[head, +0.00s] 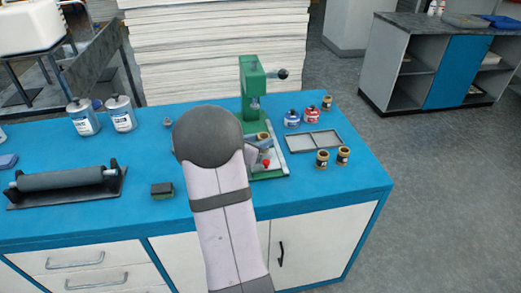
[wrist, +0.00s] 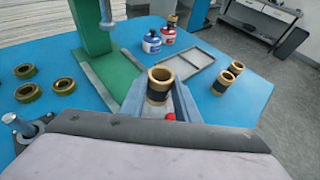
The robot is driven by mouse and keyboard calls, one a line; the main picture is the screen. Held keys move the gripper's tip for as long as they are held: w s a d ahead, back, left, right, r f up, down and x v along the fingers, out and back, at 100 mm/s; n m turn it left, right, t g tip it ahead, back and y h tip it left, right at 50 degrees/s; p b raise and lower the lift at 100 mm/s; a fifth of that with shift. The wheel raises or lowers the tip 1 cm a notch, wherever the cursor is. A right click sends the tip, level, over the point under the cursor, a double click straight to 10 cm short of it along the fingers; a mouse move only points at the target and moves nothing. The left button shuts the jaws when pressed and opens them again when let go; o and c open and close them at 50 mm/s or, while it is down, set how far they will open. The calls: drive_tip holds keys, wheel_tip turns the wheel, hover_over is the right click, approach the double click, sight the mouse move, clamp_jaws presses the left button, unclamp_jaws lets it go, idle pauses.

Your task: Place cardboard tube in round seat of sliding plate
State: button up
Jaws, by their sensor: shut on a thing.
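A tan cardboard tube (wrist: 158,94) with a dark band is held upright between the grey fingers of my gripper (wrist: 160,100), seen in the wrist view. In the head view the tube's rim (head: 263,136) shows just past my arm, in front of the green press (head: 252,88). The press also shows in the wrist view (wrist: 92,25), to the left of the held tube. A red knob (wrist: 171,116) sits low beside the tube and also shows in the head view (head: 266,163). The sliding plate's round seat cannot be made out; my gripper and arm cover that area.
A grey divided tray (head: 314,141) lies right of the press, with loose tubes (head: 322,158) nearby. Blue and red bottles (head: 292,118) stand behind it. Green-gold rings (wrist: 64,85) lie left of the press in the wrist view. A roller (head: 65,180) is at the bench's left.

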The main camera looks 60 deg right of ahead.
drive_tip(key=shift+f, duration=1.8)
drive_tip(key=shift+f, duration=0.25)
drive_tip(key=o, duration=1)
drive_tip(key=shift+o, duration=0.2)
drive_tip(key=shift+r, duration=0.2)
drive_tip(key=shift+a+r, duration=0.1)
drive_tip(key=shift+a, duration=0.05)
drive_tip(key=v, duration=1.1)
drive_tip(key=shift+a+b, duration=0.35)
drive_tip(key=shift+b, duration=0.1)
drive_tip(key=shift+a, duration=0.1)
drive_tip(key=s+a+f+m+y, duration=0.2)
drive_tip(key=a+m, duration=0.4)
drive_tip(key=a, duration=0.5)
drive_tip(key=s+a+f+m+y, duration=0.3)
drive_tip(key=a+f+m+y, duration=0.2)
drive_tip(key=a, duration=0.7)
drive_tip(key=s+a+f+m+y, duration=0.2)
drive_tip(key=a+m+y, duration=0.4)
drive_tip(key=a, duration=0.6)
drive_tip(key=shift+s+f+m, duration=0.2)
drive_tip(key=shift+f+m, duration=0.3)
drive_tip(key=shift+f, duration=0.2)
